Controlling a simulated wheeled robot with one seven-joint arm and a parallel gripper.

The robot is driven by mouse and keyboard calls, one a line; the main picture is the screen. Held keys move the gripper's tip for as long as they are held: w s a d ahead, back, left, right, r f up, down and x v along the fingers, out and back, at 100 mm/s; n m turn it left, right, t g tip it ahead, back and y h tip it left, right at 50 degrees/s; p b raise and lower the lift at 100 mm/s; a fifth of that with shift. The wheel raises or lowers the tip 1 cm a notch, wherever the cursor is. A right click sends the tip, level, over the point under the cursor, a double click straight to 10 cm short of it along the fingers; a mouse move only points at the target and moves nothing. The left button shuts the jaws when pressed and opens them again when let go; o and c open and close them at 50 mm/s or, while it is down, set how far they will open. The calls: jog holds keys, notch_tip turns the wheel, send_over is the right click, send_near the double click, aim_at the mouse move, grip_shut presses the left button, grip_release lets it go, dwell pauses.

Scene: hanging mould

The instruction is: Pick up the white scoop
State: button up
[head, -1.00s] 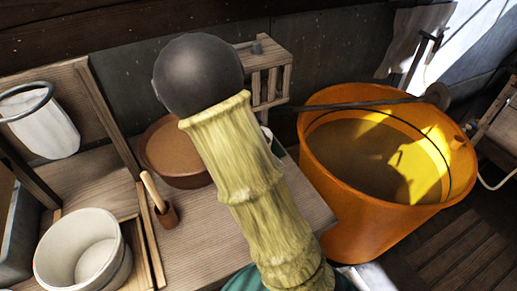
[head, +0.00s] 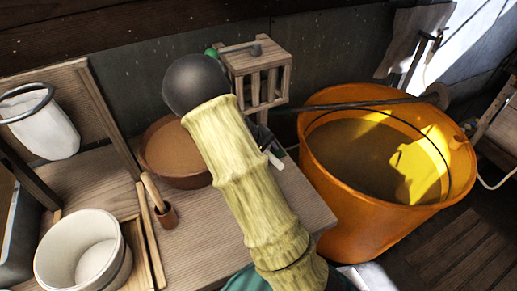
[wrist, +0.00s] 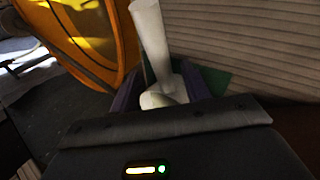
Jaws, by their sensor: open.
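The white scoop shows in the wrist view (wrist: 152,35), its long pale handle pointing up the picture and a rounded end lower down, between my fingers. My gripper (wrist: 162,82) is open, with a dark finger on either side of the scoop; I cannot tell whether either touches it. In the head view, a small white piece, probably part of the scoop (head: 274,160), shows beside my arm at the table's right edge. The dark gripper there is mostly hidden behind my arm.
A brown bowl (head: 172,155), a small cup with a wooden stick (head: 166,214) and a wooden slatted box (head: 255,72) stand around my arm. A white pot (head: 82,255) is at lower left. A large orange bucket (head: 340,225) with a handle is at right.

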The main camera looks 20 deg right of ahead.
jog(key=x, duration=0.5)
jog(key=shift+a+f+p, duration=0.15)
jog(key=shift+p, duration=0.15)
jog(key=shift+c, duration=0.2)
grip_shut()
